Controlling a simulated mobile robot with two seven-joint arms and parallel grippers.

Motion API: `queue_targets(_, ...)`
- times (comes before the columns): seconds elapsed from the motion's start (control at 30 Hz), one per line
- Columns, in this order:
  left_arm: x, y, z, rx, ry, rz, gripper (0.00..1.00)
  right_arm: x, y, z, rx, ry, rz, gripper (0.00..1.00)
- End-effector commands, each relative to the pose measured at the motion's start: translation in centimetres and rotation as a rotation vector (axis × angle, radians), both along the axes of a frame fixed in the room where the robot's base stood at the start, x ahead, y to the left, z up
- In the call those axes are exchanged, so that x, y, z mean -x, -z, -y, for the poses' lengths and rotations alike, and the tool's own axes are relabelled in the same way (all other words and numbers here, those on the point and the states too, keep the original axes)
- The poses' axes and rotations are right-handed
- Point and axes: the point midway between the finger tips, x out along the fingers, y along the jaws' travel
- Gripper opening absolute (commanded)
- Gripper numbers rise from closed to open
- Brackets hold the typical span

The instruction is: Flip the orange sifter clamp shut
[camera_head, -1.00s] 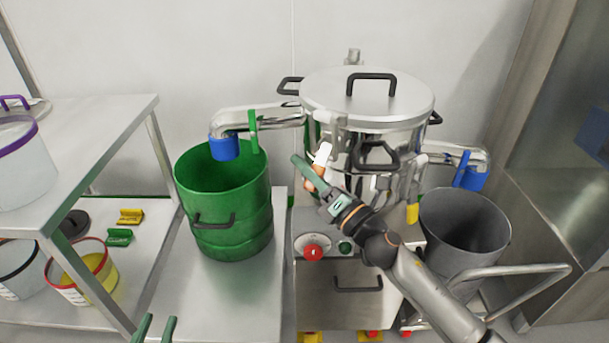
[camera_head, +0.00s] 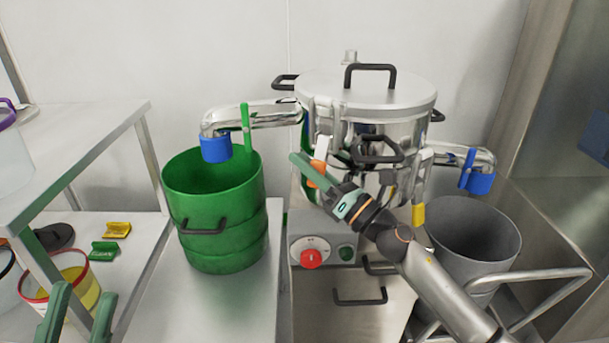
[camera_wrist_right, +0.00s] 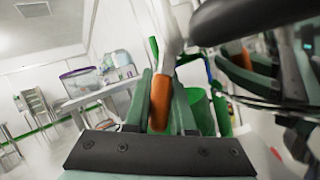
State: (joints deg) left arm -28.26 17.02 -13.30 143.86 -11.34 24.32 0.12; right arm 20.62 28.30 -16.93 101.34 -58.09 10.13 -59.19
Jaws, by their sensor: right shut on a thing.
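The sifter (camera_head: 372,125) is a shiny steel drum with a lid. Its clamp has a white upper part (camera_head: 321,148) and an orange handle (camera_head: 318,174) on the front left of the drum. My right gripper (camera_head: 303,166) is at this handle, coming from the lower right. In the right wrist view the orange handle (camera_wrist_right: 160,102) sits between the green fingers, which are shut on it. The white part rises upward from it. The fingers partly hide the clamp in the head view. My left gripper (camera_head: 77,318) is open and empty at the bottom left.
A green drum (camera_head: 215,215) stands left of the sifter under a blue-ended spout (camera_head: 216,149). A grey bin (camera_head: 472,240) stands at right under another blue-ended outlet (camera_head: 478,182). A red knob (camera_head: 311,259) is on the panel below. A steel shelf (camera_head: 85,135) is at left.

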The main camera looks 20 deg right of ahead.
Motion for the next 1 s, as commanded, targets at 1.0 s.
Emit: queue_targets(1.0, -0.2, 4.0, 0.5, 0.004, 0.03, -0.031, 0.37, -0.5, 0.2, 0.7, 0.128, 0.003, 0.114, 0.34)
